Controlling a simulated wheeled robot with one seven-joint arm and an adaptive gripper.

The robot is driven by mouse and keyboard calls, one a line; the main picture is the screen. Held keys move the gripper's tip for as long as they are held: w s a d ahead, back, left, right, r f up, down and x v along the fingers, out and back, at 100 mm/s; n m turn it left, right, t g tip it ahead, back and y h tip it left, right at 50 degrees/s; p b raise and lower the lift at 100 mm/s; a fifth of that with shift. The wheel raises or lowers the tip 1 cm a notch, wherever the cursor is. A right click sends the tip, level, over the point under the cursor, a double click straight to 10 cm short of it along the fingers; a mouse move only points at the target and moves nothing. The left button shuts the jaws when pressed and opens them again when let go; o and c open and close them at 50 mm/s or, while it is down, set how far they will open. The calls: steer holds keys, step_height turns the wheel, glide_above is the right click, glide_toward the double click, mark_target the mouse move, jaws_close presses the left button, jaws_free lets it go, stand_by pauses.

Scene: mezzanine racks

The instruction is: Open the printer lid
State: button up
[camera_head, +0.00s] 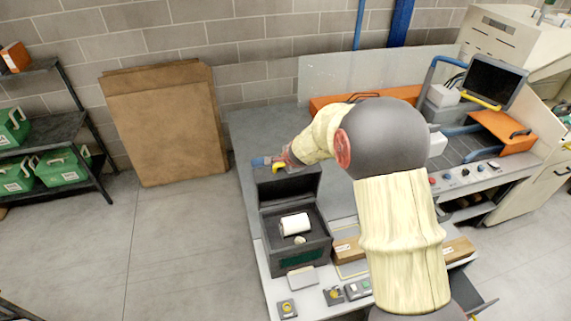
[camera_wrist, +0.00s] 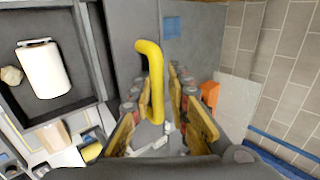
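The dark printer (camera_head: 283,260) stands on the bench with its lid (camera_head: 292,190) raised upright at the back edge. A white paper roll (camera_head: 295,224) shows in the uncovered tray; it also shows at left in the wrist view (camera_wrist: 44,72). My gripper (camera_head: 285,160) is at the top of the lid. In the wrist view, my gripper's fingers (camera_wrist: 165,115) are spread apart, with the lid's curved yellow handle (camera_wrist: 150,75) between them. I see no clear grip on the handle.
Cardboard sheets (camera_head: 168,125) lean on the wall at left, beside a shelf with green crates (camera_head: 60,167). A control panel with a monitor (camera_head: 495,80) and orange cases (camera_head: 505,130) are at right. Open floor lies left of the bench.

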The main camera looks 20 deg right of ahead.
steer(key=shift+f, duration=0.15)
steer(key=shift+s, duration=0.1)
steer(key=v, duration=1.2)
stand_by(0.5)
